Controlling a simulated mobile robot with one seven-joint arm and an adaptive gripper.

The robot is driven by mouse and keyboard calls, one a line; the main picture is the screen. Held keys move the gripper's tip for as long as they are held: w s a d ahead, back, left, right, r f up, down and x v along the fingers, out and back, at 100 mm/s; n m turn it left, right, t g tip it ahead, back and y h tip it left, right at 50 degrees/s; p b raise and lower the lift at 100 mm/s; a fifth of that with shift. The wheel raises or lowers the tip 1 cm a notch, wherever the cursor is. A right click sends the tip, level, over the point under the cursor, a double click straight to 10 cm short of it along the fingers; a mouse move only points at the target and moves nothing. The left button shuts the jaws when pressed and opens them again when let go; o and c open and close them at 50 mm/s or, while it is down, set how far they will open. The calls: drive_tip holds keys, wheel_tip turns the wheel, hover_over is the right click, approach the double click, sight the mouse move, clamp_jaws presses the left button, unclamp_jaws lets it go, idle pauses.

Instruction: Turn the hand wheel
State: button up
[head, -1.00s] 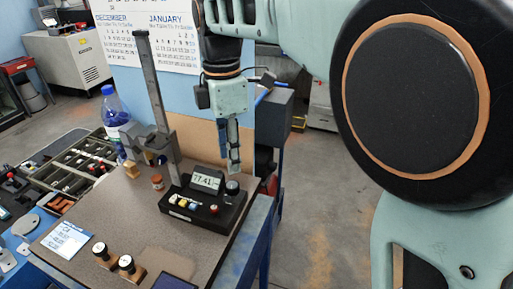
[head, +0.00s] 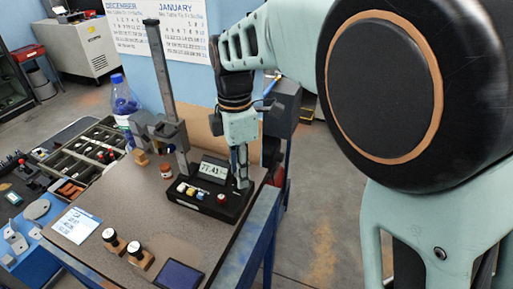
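A height gauge with a tall grey column (head: 166,75) stands on the bench, and a black control base (head: 207,203) is in front of it. The base carries a digital display (head: 213,171) reading about 77.4, small coloured buttons (head: 190,190) and a red knob (head: 221,198). My gripper (head: 242,182) points down at the base's right end, where the black hand wheel sits. The fingers hide most of the wheel. I cannot tell whether they touch it or how far apart they are.
Two round black-and-white knobs on wooden blocks (head: 140,258) and a dark flat panel (head: 180,275) are at the bench front. A blue-capped bottle (head: 122,105) and a parts tray (head: 58,167) are at left. The bench's right edge (head: 250,235) is close to the base.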

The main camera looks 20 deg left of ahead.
drive_tip(key=c, duration=0.3)
clamp_jaws()
